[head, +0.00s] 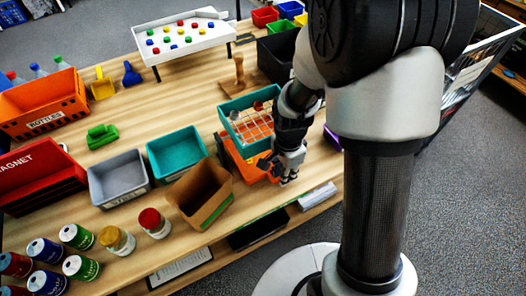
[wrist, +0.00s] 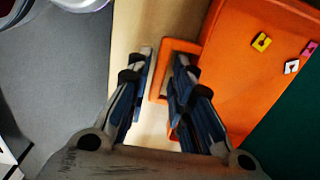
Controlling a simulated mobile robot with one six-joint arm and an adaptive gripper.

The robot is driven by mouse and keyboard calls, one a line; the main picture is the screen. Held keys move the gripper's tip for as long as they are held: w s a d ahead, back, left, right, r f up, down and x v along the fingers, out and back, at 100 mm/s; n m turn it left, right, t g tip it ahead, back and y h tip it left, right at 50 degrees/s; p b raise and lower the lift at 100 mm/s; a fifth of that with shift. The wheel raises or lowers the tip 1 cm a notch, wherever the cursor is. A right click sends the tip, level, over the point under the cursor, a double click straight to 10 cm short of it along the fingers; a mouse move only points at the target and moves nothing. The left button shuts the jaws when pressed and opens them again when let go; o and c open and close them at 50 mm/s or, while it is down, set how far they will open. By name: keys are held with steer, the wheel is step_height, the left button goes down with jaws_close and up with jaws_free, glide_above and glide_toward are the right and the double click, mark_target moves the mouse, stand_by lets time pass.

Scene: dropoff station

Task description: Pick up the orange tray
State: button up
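The orange tray (head: 236,165) lies on the wooden table, partly hidden behind my gripper and next to a teal wire-grid basket. In the wrist view the tray (wrist: 250,85) fills the right side, with small yellow, white and pink pieces on it. A loop-like orange handle (wrist: 180,45) sticks out from its near edge. My gripper (head: 284,172) is at the tray's right end, low over the table edge. In the wrist view the gripper (wrist: 163,70) is open, its fingers on either side of the handle's outer bar. Whether they touch it I cannot tell.
The teal basket (head: 232,108) stands close behind the tray. An open cardboard box (head: 186,204) stands close at its left, beside a teal bin (head: 160,163) and a grey bin (head: 101,189). Several cans crowd the front left. The grey floor (wrist: 55,75) lies beyond the table edge.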

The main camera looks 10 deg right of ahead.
steer(key=shift+f, duration=0.6)
steer(key=shift+r, duration=0.1)
steer(key=shift+c, duration=0.3)
jaws_close()
